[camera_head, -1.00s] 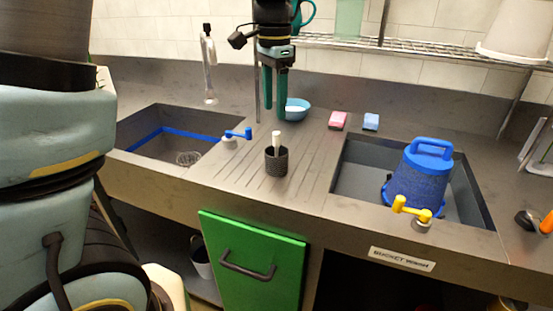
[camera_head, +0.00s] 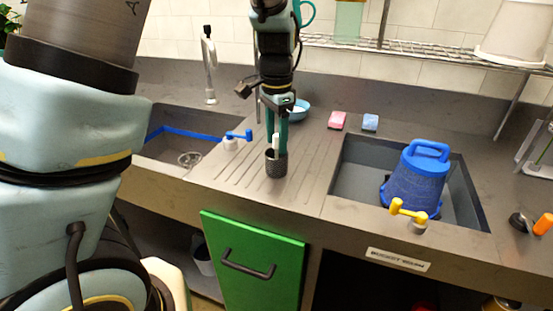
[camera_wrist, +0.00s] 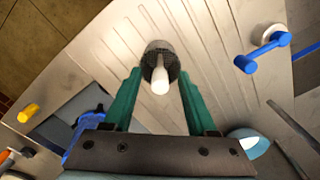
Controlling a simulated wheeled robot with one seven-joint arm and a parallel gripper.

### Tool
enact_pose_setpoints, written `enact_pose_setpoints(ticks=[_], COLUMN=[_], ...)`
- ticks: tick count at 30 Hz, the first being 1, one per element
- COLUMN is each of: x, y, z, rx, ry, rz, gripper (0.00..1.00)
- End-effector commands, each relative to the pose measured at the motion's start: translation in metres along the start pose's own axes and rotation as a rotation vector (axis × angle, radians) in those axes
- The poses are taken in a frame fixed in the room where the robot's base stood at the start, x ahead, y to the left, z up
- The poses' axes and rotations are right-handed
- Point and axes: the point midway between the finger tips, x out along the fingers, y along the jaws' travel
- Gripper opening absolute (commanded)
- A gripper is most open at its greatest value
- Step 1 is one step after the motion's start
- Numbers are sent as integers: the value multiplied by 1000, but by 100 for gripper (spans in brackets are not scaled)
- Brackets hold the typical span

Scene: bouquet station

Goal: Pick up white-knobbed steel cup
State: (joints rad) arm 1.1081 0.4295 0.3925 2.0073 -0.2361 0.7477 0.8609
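The white-knobbed steel cup (camera_head: 276,165) is a small dark, textured cup standing upright on the grooved drainboard between the sinks. A white knob-like stem rises from its top. In the wrist view the cup (camera_wrist: 161,48) is at top centre, with the white knob (camera_wrist: 160,82) pointing toward the camera. My gripper (camera_head: 276,143) points down directly above the cup. In the wrist view its teal fingers (camera_wrist: 160,74) are spread, one on each side of the knob, with gaps visible. Nothing is held. In the head view the fingers partly overlap the knob; contact with the cup cannot be told.
A blue bowl (camera_head: 300,109) stands behind the cup. A blue bucket (camera_head: 415,178) sits upside down in the right sink. Blue (camera_head: 238,136) and yellow (camera_head: 411,212) tap handles flank the drainboard.

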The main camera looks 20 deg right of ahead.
Motion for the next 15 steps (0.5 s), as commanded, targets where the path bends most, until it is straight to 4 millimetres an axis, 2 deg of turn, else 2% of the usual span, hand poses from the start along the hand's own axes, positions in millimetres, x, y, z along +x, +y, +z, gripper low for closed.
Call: enact_pose_setpoints(ticks=[2, 15], x=[0, 0], y=[0, 0], z=[0, 0], rx=[0, 0], ry=[0, 0], rz=[0, 0], gripper=[47, 0])
